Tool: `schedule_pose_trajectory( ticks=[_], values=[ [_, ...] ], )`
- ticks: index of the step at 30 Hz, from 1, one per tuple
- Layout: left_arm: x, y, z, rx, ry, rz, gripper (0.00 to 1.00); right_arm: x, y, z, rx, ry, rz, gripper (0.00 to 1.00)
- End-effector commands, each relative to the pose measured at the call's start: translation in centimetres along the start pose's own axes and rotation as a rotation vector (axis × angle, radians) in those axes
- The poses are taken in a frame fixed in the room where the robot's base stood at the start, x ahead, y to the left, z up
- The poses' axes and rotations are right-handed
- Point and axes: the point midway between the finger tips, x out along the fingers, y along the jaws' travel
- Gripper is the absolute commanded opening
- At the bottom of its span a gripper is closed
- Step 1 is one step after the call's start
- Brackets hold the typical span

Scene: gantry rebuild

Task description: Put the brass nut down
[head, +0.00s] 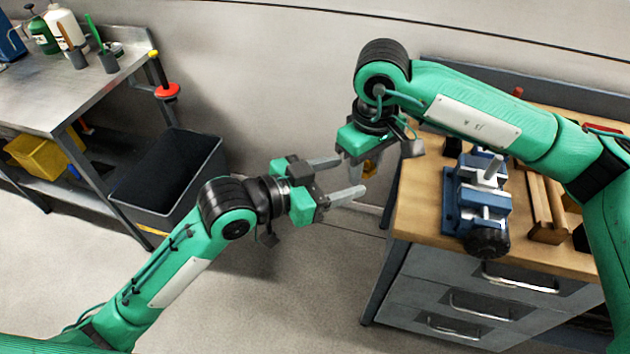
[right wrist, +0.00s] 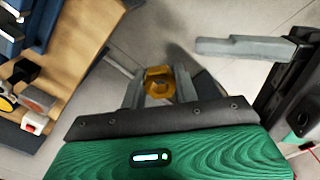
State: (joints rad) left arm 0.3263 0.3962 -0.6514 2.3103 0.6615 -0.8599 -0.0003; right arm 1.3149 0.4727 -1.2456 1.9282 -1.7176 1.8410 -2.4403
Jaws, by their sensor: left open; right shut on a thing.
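The brass nut (right wrist: 158,83) is a golden ring-shaped piece with a hole, held between the fingers of my right gripper (right wrist: 159,88). One left finger also shows at the upper right of the right wrist view.
The workbench (head: 425,217) at right carries a blue vise (head: 479,196) and wooden pieces (head: 545,205). A dark open bin (head: 172,180) stands on the floor at left beside a metal table (head: 60,75) with bottles. Grey floor lies between them.

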Motion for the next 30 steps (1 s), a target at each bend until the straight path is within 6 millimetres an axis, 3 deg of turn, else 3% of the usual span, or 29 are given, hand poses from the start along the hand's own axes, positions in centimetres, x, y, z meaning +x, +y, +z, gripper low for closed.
schedule_pose_trajectory(
  ticks=[9, 20, 27, 29, 30],
  values=[
    [3.8, 0.0, -0.1, -0.001, 0.001, 0.001, 0.59, 0.0, 0.0, 0.0, 0.0, 0.0, 0.0, 0.07],
    [4.3, 0.0, 0.0, 0.0, -0.001, 0.0, 0.59, 0.0, 0.0, 0.0, 0.0, 0.0, 0.0, 0.07],
    [4.2, 0.1, 0.0, 0.0, 0.0, 0.002, 0.16, 0.0, 0.0, 0.0, 0.0, 0.001, 0.0, 0.07],
    [4.2, 0.1, 0.0, -0.001, 0.0, 0.003, 0.12, 0.0, 0.0, 0.0, 0.001, 0.002, 0.0, 0.07],
    [4.2, 0.2, 0.0, -0.001, 0.0, 0.003, 0.12, 0.0, 0.0, -0.1, 0.001, 0.002, 0.0, 0.32]
  ],
)
